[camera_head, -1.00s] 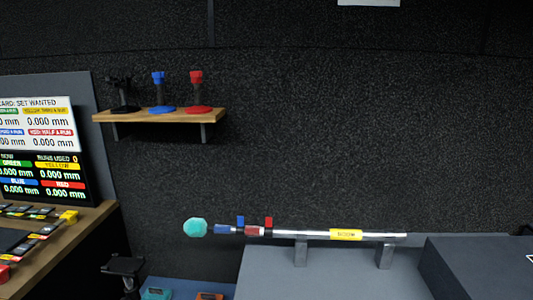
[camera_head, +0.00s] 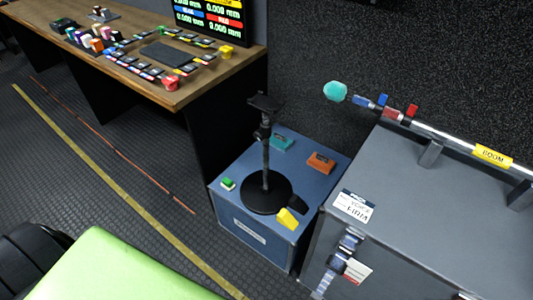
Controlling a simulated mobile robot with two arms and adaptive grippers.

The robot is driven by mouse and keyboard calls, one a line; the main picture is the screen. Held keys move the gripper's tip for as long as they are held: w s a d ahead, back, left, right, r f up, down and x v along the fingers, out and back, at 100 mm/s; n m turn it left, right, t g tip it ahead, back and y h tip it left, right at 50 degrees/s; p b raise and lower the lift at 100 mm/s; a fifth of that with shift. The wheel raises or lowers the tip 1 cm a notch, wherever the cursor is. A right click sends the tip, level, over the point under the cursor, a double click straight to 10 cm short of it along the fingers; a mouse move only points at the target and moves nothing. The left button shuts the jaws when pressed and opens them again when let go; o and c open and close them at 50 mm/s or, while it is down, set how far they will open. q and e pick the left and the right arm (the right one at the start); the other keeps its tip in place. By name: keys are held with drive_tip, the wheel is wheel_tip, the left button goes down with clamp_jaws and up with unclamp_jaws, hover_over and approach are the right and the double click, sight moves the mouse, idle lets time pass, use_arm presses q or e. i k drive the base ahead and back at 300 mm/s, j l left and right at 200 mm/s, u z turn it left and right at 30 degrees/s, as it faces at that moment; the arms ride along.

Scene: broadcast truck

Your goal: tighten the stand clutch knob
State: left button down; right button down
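A black stand (camera_head: 265,160) stands upright on a blue case (camera_head: 243,216). It has a round black base (camera_head: 265,195), a thin column and a small flat top plate (camera_head: 265,102). A dark collar (camera_head: 263,132) sits on the upper column, below the plate. This may be the clutch, but the knob is too small and dark to make out. Neither of my grippers shows in the head view.
The blue case top also bears yellow (camera_head: 287,218), green (camera_head: 228,184), teal (camera_head: 282,142) and orange (camera_head: 321,162) items. A grey case (camera_head: 420,220) with a boom pole (camera_head: 455,142) stands to the right, a wooden desk (camera_head: 190,90) to the left. A light green surface (camera_head: 120,270) fills the lower left.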

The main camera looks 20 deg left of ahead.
sight(259, 135)
drive_tip(key=u, duration=0.75)
